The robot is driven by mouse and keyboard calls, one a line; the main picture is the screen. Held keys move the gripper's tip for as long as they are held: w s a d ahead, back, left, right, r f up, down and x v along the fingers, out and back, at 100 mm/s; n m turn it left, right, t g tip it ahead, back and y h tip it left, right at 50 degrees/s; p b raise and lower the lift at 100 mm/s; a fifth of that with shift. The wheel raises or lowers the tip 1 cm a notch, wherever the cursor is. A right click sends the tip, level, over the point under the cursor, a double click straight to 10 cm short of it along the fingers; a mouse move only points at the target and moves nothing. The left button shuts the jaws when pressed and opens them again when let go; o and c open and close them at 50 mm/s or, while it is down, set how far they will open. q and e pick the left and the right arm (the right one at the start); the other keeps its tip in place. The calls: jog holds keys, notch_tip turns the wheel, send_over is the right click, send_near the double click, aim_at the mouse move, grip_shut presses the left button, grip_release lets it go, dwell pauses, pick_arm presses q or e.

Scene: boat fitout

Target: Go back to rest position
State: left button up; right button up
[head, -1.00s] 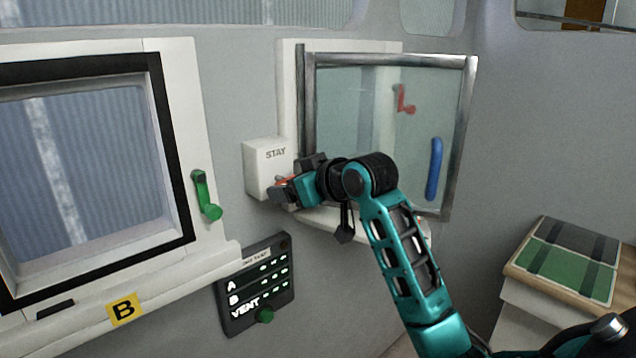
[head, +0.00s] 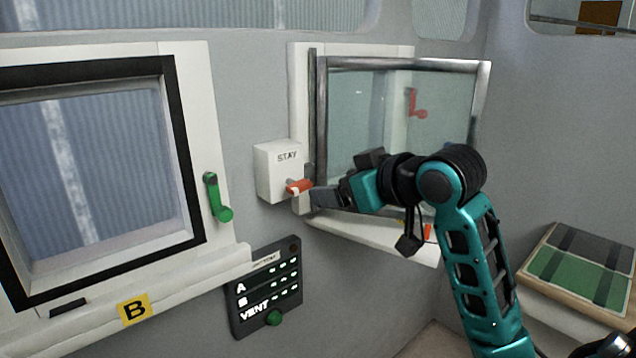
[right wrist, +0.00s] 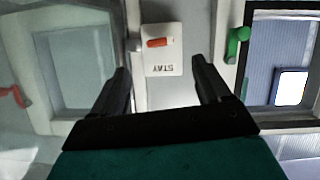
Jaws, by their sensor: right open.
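My right gripper (head: 322,196) is in front of the white STAY box (head: 277,170) in the head view, just right of its red-orange lever (head: 299,186). In the right wrist view the two fingers (right wrist: 163,82) are apart with nothing between them. The box (right wrist: 162,62), its lettering upside down there, and its lever (right wrist: 159,43) lie beyond the fingertips, apart from them. The arm is teal and black and comes in from the lower right. My left gripper is not in view.
The hinged glass window (head: 385,110) stands swung out behind my right arm. A closed-looking window (head: 95,180) with a green handle (head: 218,198) is at left. Below are a yellow B label (head: 134,309) and a dark A/B/VENT panel (head: 265,288). A green-topped case (head: 572,275) stands at right.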

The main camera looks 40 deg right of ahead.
jog(key=a+f+g, duration=0.1)
jog(key=a+f, duration=0.2)
jog(key=f, duration=0.9)
jog(key=a+f+g, duration=0.1)
jog(key=a+f, duration=0.2)
jog(key=f, duration=0.9)
jog(key=s+a+f+y, duration=0.1)
jog(key=s+a+f, duration=1)
jog(key=s+f, duration=0.3)
notch_tip(320, 180, down, 2)
jog(key=shift+s+a+f+n+g+y, duration=0.15)
jog(key=shift+a+n+g+y, duration=0.15)
jog(key=shift+n+g, duration=0.1)
